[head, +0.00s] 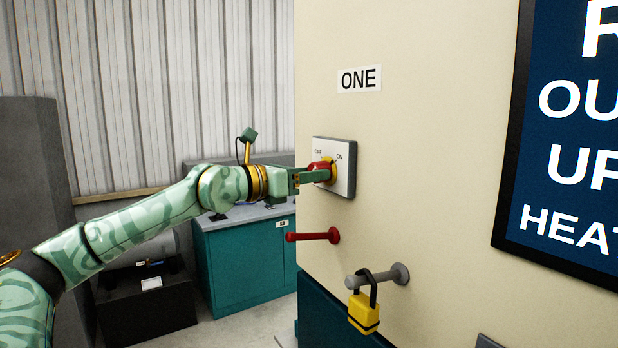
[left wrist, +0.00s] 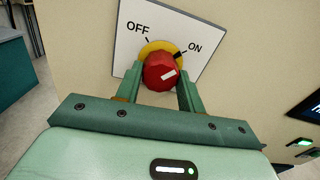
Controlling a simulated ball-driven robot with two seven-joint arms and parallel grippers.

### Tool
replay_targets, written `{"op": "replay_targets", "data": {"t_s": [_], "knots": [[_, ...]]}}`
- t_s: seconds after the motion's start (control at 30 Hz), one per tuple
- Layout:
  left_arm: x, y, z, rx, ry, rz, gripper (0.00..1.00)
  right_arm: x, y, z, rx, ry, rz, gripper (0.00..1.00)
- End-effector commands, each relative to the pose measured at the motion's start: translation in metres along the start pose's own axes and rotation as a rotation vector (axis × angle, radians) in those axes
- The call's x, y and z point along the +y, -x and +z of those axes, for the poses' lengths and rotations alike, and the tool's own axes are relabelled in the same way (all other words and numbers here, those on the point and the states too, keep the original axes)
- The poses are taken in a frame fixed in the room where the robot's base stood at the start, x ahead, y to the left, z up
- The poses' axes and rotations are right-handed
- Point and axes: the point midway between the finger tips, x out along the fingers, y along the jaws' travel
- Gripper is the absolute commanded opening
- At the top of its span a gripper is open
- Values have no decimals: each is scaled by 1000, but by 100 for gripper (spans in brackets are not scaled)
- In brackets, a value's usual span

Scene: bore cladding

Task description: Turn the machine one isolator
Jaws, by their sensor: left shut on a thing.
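The isolator for machine one is a red knob (head: 320,168) on a yellow ring, set on a white-grey plate (head: 344,180) marked OFF and ON, under a sign (head: 359,78) reading ONE. My right gripper is not in view.
Below the isolator, a red peg (head: 313,236) and a grey peg (head: 378,277) stick out from the cream wall. A yellow padlock (head: 363,312) hangs on the grey peg. A dark blue sign (head: 570,140) is at right, a teal cabinet (head: 240,260) behind my arm.

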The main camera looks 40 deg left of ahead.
Motion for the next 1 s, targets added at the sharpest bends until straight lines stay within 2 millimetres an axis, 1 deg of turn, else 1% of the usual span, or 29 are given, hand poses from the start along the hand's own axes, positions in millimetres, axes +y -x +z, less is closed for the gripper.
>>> {"op": "replay_targets", "data": {"t_s": [0.17,0.4,1.0], "knots": [[1,0,-1,-7,118,0,16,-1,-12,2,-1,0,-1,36],[0,0,0,-9,339,-1,16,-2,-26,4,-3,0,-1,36],[1,1,2,-8,908,-1,16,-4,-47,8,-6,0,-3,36]]}}
